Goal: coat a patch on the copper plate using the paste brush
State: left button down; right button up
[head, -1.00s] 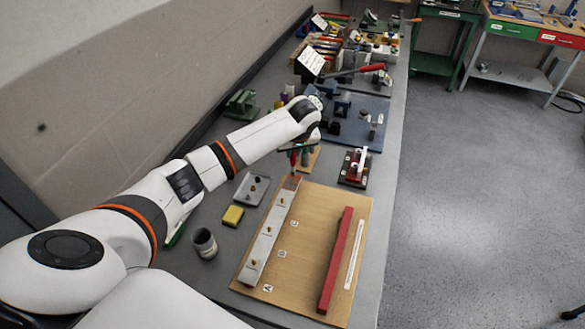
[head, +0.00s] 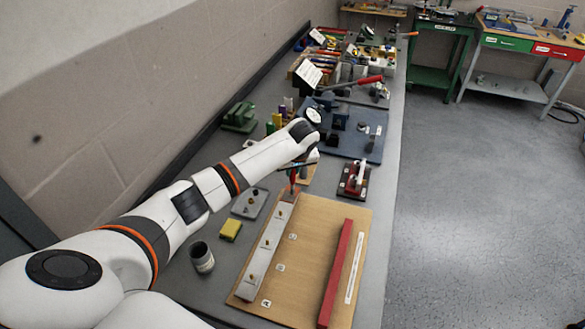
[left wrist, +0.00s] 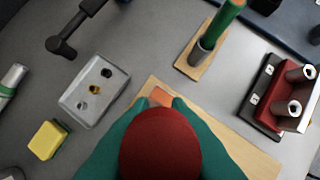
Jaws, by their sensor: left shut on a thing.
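My left gripper (head: 294,167) is shut on the paste brush (head: 292,178), whose red handle points down from it in the head view. In the left wrist view the red round handle end (left wrist: 160,145) fills the space between the green fingers. The copper plate (head: 289,197) is a small brownish patch at the far end of the pale bar on the wooden board. An orange piece of it shows past the handle in the left wrist view (left wrist: 160,96). The brush's lower end is at or just above the plate; contact cannot be told. My right gripper is not in view.
The wooden board (head: 312,225) carries a red bar (head: 335,275). A grey tray (head: 262,203), yellow sponge (head: 230,230) and dark cup (head: 202,258) are to the left. A red-and-black fixture (head: 354,180) stands right of the gripper. A wooden holder (left wrist: 200,58) is nearby.

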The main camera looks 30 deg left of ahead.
pick_arm(q)
jog(key=shift+f, duration=0.4)
dwell(0.7)
